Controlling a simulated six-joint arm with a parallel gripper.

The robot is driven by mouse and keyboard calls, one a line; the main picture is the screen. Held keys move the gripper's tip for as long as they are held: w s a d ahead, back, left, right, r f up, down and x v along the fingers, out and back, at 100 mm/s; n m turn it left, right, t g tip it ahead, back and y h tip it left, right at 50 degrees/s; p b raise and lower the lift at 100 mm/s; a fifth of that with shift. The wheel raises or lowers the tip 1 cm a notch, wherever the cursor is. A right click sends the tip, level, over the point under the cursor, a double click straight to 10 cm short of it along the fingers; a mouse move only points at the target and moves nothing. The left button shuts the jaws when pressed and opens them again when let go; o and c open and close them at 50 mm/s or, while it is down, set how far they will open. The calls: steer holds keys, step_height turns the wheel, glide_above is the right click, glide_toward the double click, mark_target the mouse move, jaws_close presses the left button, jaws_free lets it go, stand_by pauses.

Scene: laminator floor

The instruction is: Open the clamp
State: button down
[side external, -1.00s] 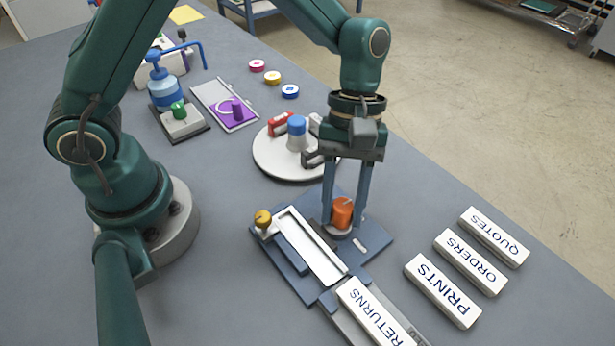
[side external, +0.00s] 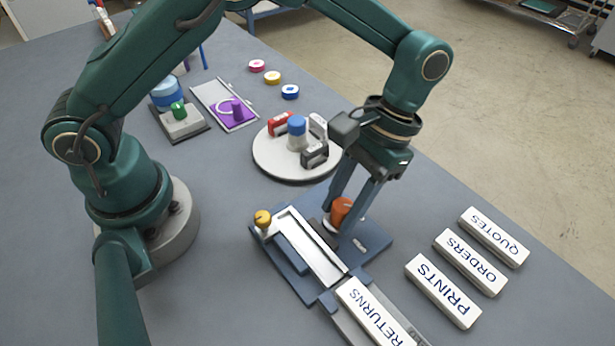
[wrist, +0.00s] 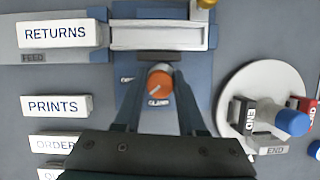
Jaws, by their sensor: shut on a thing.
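The clamp knob is an orange cylinder (side external: 341,208) with a pale line across its top. It stands on the blue base plate (side external: 378,238), beside the white-framed slot (side external: 308,246). My gripper (side external: 338,220) is shut on the knob, a finger on either side, and leans over to the upper right. In the wrist view the knob (wrist: 159,82) sits between my fingertips, its line running diagonally. A partly covered label, seemingly CLAMP, lies just below it. A dark bar (wrist: 158,57) lies between knob and slot.
The RETURNS block (side external: 375,313) lies at the slot's near end. PRINTS (side external: 442,291), ORDERS (side external: 470,262) and QUOTES (side external: 494,237) blocks lie to the right. A round white turntable (side external: 280,170) with END-marked pieces stands behind. A yellow knob (side external: 263,218) stands at the slot's far end.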

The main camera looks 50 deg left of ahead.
mark_target(345, 204)
steer(key=m, duration=0.2)
steer(key=m+y, duration=0.1)
steer(key=m, duration=0.1)
steer(key=shift+t+y, duration=0.3)
steer(key=shift+m+t+y, duration=0.3)
steer(key=shift+m+y, duration=0.3)
steer(key=shift+m, duration=1.3)
steer(key=c, duration=0.5)
jaws_free()
steer(key=shift+r, duration=0.1)
steer(key=shift+v, duration=2.5)
